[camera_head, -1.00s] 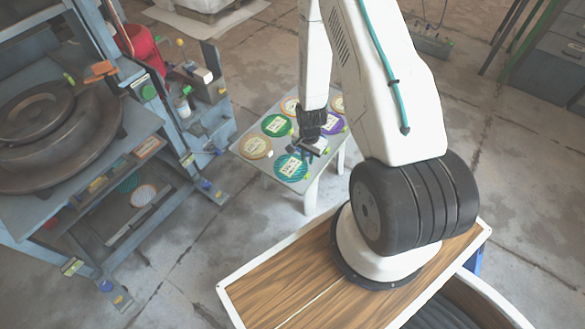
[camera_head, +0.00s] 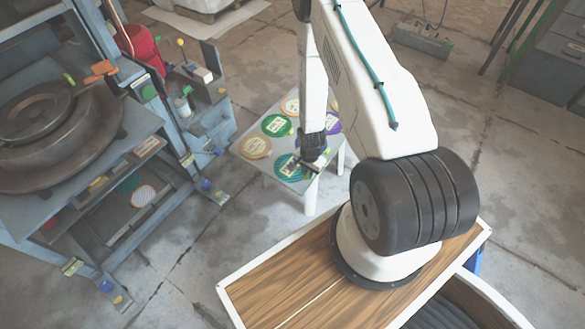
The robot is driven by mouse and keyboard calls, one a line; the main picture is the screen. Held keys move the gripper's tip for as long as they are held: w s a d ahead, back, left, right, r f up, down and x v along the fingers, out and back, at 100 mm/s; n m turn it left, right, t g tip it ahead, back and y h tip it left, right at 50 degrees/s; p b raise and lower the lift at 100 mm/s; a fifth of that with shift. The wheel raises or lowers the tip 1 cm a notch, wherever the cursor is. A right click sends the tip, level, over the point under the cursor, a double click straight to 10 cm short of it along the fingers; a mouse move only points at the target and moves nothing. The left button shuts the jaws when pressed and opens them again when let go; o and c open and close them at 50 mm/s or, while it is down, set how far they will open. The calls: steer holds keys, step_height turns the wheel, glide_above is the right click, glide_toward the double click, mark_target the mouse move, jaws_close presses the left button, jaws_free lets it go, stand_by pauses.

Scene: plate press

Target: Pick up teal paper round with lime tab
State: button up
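The teal paper round (camera_head: 287,170) lies on the small grey table, near its front edge, with a pale printed label. My gripper (camera_head: 311,168) points down over its right side and hides part of it. A small lime-yellow spot (camera_head: 326,153) shows beside my gripper; I cannot tell which round it belongs to. The fingers are too small and dark to tell whether they are open or touching the round.
The small table (camera_head: 262,172) also holds a green round (camera_head: 276,125), an orange round (camera_head: 256,147) and a purple round (camera_head: 334,127), partly hidden by my arm. A blue-grey press frame (camera_head: 150,150) stands to the left, with rounds on its lower shelf.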

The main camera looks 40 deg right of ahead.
jaws_close()
